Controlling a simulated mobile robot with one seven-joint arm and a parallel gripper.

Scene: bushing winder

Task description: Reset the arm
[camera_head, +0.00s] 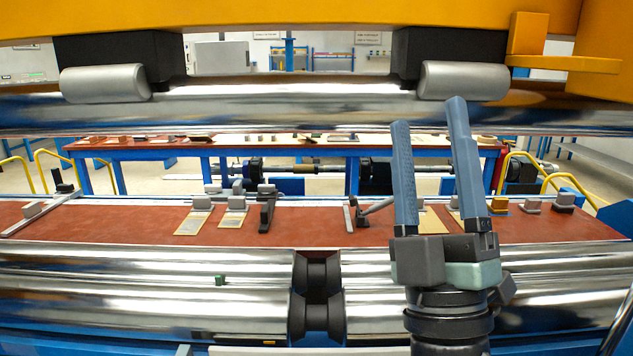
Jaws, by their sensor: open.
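My gripper (429,110) stands upright right of the middle in the head view. Its two long blue-grey fingers point up and are apart, with nothing between them. The dark wrist below it shows in front of the lower rollers. The fingertips overlap the upper roller in the picture; I cannot tell how close they are to it.
A shiny upper roller (260,108) spans the view under a yellow beam (300,14). Lower rollers (140,306) lie in front, with a small green piece (220,280) on one. Behind, a red-brown table (310,228) carries plates, blocks and clamps. Another table (225,150) stands farther back.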

